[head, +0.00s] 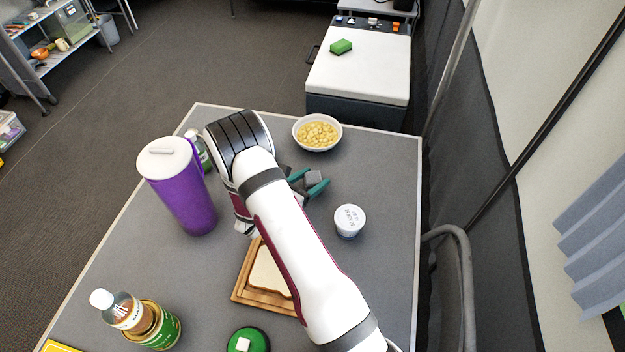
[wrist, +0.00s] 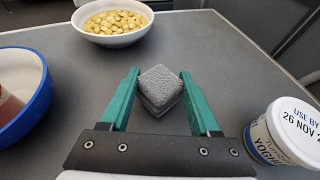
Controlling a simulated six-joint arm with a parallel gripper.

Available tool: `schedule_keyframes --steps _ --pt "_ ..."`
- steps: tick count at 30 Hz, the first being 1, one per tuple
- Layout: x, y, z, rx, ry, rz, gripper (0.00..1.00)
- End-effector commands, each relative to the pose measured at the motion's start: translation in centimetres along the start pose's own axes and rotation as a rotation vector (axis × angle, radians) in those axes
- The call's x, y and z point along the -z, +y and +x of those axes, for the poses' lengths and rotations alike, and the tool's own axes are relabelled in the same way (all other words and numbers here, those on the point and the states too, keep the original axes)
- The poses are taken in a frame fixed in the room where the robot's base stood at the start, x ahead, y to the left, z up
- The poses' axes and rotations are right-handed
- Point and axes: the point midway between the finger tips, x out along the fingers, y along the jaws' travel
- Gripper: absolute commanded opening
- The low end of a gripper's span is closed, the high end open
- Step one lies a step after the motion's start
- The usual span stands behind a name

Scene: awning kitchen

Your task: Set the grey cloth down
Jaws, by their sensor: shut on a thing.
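The grey cloth (wrist: 160,88) is a small, thick folded pad with a rough surface. In the wrist view it sits between the two teal fingers of my gripper (wrist: 159,76), which is shut on it. In the head view the cloth (head: 313,177) shows between the teal fingertips of my gripper (head: 308,181), beyond my arm. The cloth is low over the grey table (head: 385,265). I cannot tell whether its underside touches the tabletop.
A white bowl of yellow pieces (head: 318,133) stands beyond the cloth. A yogurt tub (head: 350,221) is to the right. A blue-rimmed bowl (wrist: 42,95) is left of my gripper. A purple pitcher (head: 185,195) and bread on a wooden board (head: 243,285) are nearby. The table's right side has bare room.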

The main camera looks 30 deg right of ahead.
Motion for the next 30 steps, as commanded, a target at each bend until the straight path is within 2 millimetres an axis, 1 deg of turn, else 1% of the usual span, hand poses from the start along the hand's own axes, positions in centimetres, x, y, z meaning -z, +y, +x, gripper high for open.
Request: schedule_keyframes --steps 1,2,12,13,17,18,26,28,30 --pt "0.6 0.0 0.2 0.0 0.0 0.0 0.1" --pt "0.7 0.0 0.3 0.0 0.0 0.0 0.1" --pt "1.1 0.0 0.5 -0.001 0.0 0.0 0.1" --pt "1.0 0.0 0.5 -0.001 0.0 0.0 0.68" --pt "1.0 0.0 0.5 -0.001 0.0 0.001 0.91" --pt "1.0 0.0 0.5 -0.001 0.0 0.001 0.93" --pt "0.8 0.0 0.4 -0.001 0.0 0.002 0.93" --pt "0.7 0.1 -0.2 -0.003 0.0 0.001 0.93" --pt "0.7 0.1 -1.5 -0.005 0.0 -0.001 0.93"
